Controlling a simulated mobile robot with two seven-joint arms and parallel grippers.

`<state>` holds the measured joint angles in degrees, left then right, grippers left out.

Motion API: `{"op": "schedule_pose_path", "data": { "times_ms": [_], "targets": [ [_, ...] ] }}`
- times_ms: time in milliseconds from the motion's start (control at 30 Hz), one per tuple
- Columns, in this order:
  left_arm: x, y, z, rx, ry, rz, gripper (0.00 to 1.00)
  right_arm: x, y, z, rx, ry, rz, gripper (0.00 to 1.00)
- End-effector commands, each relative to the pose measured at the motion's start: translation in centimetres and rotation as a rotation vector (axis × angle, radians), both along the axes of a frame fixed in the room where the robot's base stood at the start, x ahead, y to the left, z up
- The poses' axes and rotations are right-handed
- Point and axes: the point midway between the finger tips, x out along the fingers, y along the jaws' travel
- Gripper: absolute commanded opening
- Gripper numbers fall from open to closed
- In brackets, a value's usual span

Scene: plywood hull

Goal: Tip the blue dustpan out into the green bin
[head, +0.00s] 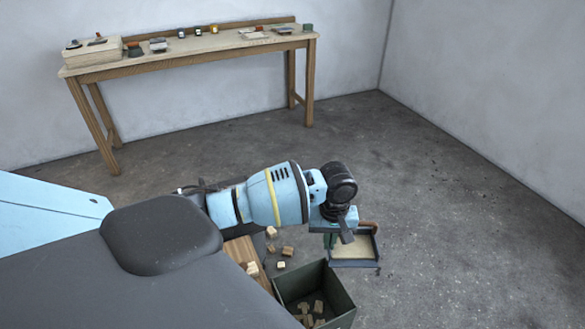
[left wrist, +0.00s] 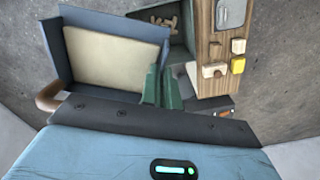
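The blue dustpan (head: 376,246) is low beside the green bin, right of and behind it in the head view. In the left wrist view the dustpan (left wrist: 83,28) shows a bare beige inside and a brown handle (left wrist: 49,95) on the left. My left gripper (head: 332,238) is at the dustpan's side; its green fingers (left wrist: 161,88) are close together with the pan's side wall between them. Whether the pan touches the floor is unclear. The green bin (head: 341,300) stands open with several wooden blocks inside; it also shows in the left wrist view (left wrist: 178,52). My right gripper is not in view.
A wooden board (head: 240,250) lies left of the bin, with several small blocks on or near it. A long workbench (head: 190,60) with small items stands against the back wall. The concrete floor (head: 470,260) on the right is clear.

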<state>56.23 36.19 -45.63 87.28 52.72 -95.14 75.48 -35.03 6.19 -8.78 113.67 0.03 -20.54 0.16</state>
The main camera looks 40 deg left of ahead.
Motion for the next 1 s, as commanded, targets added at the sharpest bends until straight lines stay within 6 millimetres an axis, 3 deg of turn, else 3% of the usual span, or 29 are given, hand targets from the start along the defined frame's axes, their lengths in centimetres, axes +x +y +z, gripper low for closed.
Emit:
{"op": "schedule_pose_path", "data": {
  "times_ms": [33,200,400,633,1000],
  "targets": [
    [-0.1,1.4,-2.7,0.004,0.010,0.074,0.00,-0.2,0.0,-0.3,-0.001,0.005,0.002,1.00],
    [-0.7,5.9,-9.4,0.019,-0.004,0.275,0.00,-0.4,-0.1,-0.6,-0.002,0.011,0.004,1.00],
    [-2.5,9.2,-14.2,0.029,-0.019,0.405,0.00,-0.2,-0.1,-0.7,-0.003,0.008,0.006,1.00],
    [-3.2,10.4,-15.7,0.031,-0.027,0.448,0.00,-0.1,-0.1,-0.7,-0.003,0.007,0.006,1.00],
    [-3.6,9.7,-16.7,0.119,-0.086,0.441,0.00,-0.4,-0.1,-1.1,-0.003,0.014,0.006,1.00]
  ]
}}
